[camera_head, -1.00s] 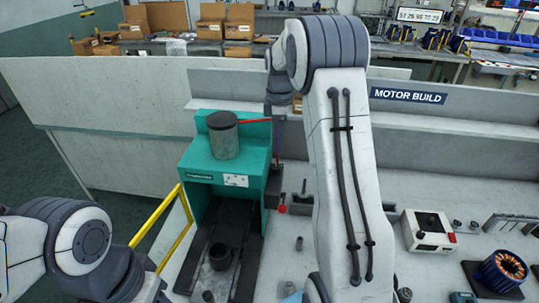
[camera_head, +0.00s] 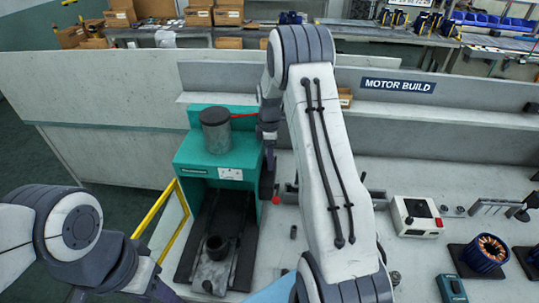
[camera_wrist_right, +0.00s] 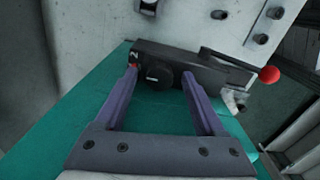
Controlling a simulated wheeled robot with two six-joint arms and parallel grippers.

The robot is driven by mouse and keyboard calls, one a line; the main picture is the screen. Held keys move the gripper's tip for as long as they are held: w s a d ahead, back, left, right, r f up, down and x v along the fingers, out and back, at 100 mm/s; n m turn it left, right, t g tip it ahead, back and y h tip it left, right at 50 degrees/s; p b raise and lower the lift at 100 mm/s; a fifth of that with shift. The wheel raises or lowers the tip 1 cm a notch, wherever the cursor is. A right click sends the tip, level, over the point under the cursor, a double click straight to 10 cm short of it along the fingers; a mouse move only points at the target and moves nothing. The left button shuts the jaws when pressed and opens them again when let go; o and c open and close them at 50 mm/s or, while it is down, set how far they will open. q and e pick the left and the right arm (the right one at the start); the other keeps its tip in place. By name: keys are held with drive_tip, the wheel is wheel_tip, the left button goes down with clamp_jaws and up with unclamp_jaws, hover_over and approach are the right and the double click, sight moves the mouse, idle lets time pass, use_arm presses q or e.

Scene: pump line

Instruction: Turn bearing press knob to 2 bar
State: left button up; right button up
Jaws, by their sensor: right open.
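The bearing press (camera_head: 205,170) is a teal housing with a grey cylinder on top, left of centre in the head view. In the right wrist view the press knob (camera_wrist_right: 159,78) is a small round black knob with a light mark, on a dark block against the teal side. My right gripper (camera_wrist_right: 160,72) is open, with its two purple fingers on either side of the knob. I cannot tell whether they touch it. The knob's pressure reading is too small to tell. My left arm shows at the lower left of the head view; its gripper is out of frame.
A lever with a red ball (camera_wrist_right: 269,75) sticks out beside the knob block, near the right finger. A yellow rail (camera_head: 170,225) stands left of the press. A white box with a red button (camera_head: 416,216) and a copper-wound stator (camera_head: 485,253) lie on the bench at right.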

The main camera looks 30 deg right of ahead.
clamp_jaws()
drive_tip(key=shift+m, duration=0.4)
drive_tip(key=shift+m+b, duration=0.35)
drive_tip(key=shift+m, duration=2.15)
drive_tip(key=shift+b, duration=0.3)
unclamp_jaws()
